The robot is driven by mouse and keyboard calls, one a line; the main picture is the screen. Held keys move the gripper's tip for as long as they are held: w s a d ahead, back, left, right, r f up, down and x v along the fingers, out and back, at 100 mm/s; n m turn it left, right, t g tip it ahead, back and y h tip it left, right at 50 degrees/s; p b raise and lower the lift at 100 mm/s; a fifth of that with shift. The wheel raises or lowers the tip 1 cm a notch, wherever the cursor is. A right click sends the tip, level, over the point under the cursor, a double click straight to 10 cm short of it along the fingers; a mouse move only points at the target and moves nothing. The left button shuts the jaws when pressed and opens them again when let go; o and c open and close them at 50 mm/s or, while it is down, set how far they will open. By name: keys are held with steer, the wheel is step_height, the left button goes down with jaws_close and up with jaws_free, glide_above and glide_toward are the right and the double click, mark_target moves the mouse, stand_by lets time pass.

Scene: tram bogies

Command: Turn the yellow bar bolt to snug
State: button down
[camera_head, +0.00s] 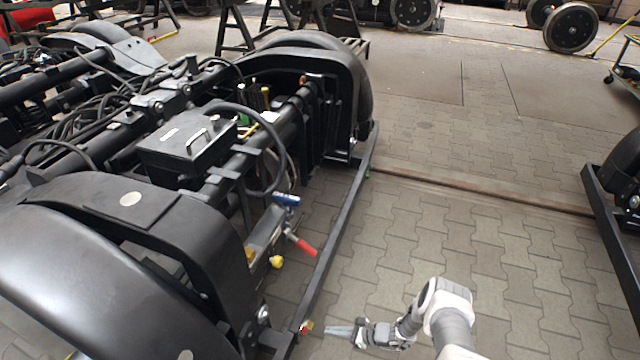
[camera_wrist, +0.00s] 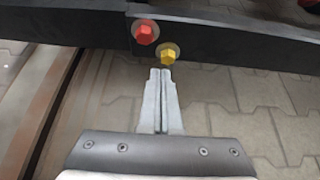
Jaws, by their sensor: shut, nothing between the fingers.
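In the wrist view the yellow bar bolt (camera_wrist: 168,54) is a hex head on a round washer, on the lower part of a black bar (camera_wrist: 220,38). A red hex bolt (camera_wrist: 145,32) sits just up and left of it. My gripper (camera_wrist: 161,72) is shut and empty, its fingertips just below the yellow bolt with a small gap visible in the picture. In the head view my gripper (camera_head: 328,330) points left at the bar's near end, where the yellow bolt (camera_head: 309,326) shows small, with the red bolt beside it.
The black bogie (camera_head: 110,200) fills the left, with a red-handled lever (camera_head: 304,246), a blue-handled valve (camera_head: 286,199) and a yellow knob (camera_head: 276,262) near the bar. Paved floor (camera_head: 470,240) is open to the right. Another black frame (camera_head: 612,230) stands at the right edge.

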steer(key=shift+w+a+f, duration=0.15)
steer(key=shift+w+a, duration=0.2)
steer(key=shift+a, duration=0.6)
steer(key=shift+w+a+f, duration=0.1)
steer(key=shift+w+a, duration=0.3)
steer(key=shift+a, duration=0.5)
steer(key=shift+w+a+f, duration=0.15)
steer(key=shift+w+a, duration=0.2)
steer(key=shift+a, duration=0.6)
steer(key=shift+r, duration=0.15)
steer(key=shift+s+r, duration=0.1)
steer(key=shift+r, duration=0.15)
steer(key=shift+s+d, duration=0.35)
steer(key=shift+d, duration=0.6)
steer(key=shift+s+d, duration=0.3)
steer(key=shift+d, duration=0.6)
steer(key=shift+s+d, duration=0.35)
steer(key=shift+d, duration=0.6)
steer(key=shift+r, duration=0.1)
